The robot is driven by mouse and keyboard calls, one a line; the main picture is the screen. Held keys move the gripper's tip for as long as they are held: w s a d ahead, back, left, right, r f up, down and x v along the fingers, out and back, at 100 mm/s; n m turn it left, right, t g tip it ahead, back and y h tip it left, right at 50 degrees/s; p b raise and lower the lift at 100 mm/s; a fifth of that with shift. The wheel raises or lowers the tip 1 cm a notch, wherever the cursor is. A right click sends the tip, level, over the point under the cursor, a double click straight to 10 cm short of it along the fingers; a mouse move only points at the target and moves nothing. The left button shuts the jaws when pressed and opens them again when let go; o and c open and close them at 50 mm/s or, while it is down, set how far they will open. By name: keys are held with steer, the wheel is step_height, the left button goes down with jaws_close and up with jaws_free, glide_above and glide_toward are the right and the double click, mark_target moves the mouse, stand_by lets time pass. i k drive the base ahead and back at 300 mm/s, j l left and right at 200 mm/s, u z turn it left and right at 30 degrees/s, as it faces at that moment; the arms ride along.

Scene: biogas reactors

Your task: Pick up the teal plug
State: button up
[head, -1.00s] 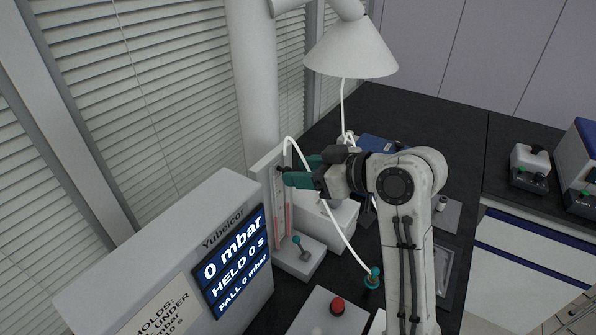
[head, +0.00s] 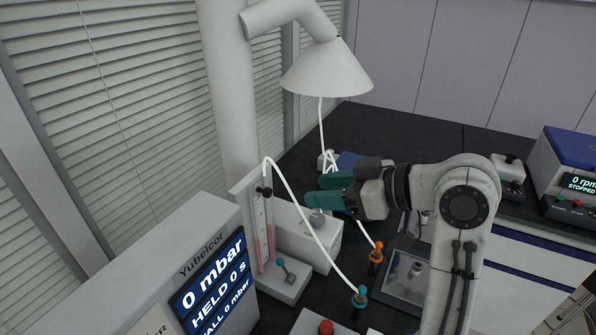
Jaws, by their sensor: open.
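The teal plug (head: 360,295) stands upright at the lower middle of the head view, on the dark bench. A white tube runs down to it from the top of a manometer stand (head: 243,205). My gripper (head: 312,190) is open, with its teal fingers pointing left. In the picture it is above and to the left of the plug, near the manometer and apart from the plug. Nothing shows between the fingers.
An orange plug (head: 376,254) stands just behind the teal one. A grey pressure display box (head: 170,262) is at left, and a red button (head: 326,327) is in front. A teal-knobbed lever (head: 281,264) is on the stand's base. A white lamp-like hood (head: 327,70) hangs behind.

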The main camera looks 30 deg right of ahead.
mark_target(363, 289)
steer(key=k+l, duration=0.85)
